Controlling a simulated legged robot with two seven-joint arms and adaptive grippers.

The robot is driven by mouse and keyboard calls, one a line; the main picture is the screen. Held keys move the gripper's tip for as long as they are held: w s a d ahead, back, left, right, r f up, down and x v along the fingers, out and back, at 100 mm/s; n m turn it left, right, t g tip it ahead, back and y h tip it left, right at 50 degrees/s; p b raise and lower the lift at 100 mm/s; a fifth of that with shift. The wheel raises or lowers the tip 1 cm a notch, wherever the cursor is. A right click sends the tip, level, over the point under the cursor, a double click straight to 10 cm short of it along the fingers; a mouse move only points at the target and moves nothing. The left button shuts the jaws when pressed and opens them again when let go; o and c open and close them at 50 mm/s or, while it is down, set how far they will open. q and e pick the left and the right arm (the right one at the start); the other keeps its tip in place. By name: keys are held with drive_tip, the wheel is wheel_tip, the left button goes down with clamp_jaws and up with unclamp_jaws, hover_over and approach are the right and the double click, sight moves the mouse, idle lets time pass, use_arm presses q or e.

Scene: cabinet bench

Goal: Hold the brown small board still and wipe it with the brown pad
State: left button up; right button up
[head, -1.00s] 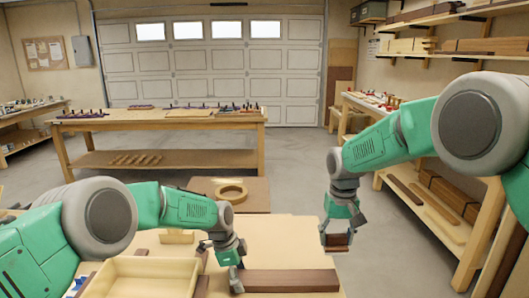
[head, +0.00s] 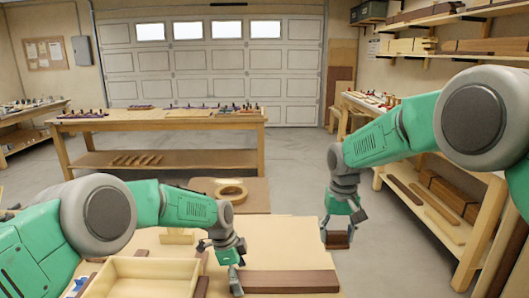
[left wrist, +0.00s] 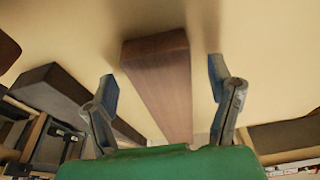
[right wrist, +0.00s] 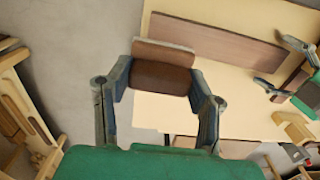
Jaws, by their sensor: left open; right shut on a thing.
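The brown small board (head: 290,282) lies flat on the pale bench top at the front. My left gripper (head: 239,274) is at the board's left end. In the left wrist view the board (left wrist: 160,75) lies between the open, spread fingers, with gaps on both sides. My right gripper (head: 337,230) is shut on the brown pad (head: 337,241) and holds it up, beyond the board's right end. In the right wrist view the pad (right wrist: 162,72) sits between the fingertips, and the board (right wrist: 215,42) lies behind it, apart from it.
A pale open wooden box (head: 145,278) stands left of the board, with dark wood strips beside it. A pale block (head: 177,237) stands behind the box. A wooden ring (head: 231,191) lies on a lower surface beyond the bench. Bench top behind the board is clear.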

use_arm(q)
drive_tip(key=shift+d+p+v, duration=0.25)
drive_tip(key=shift+p+v, duration=0.2)
drive_tip(key=shift+v, duration=0.6)
drive_tip(key=shift+d+p+v, duration=0.25)
drive_tip(key=shift+p+v, duration=0.25)
drive_tip(key=shift+v, duration=0.5)
drive_tip(key=shift+d+p+v, duration=0.25)
drive_tip(key=shift+p+v, duration=0.2)
drive_tip(key=shift+v, duration=0.6)
use_arm(e)
drive_tip(key=shift+r, duration=1.55)
use_arm(q)
drive_tip(key=shift+r, duration=0.2)
drive_tip(key=v, duration=1.1)
drive_tip(key=shift+a+r, duration=0.15)
drive_tip(key=shift+r, duration=0.2)
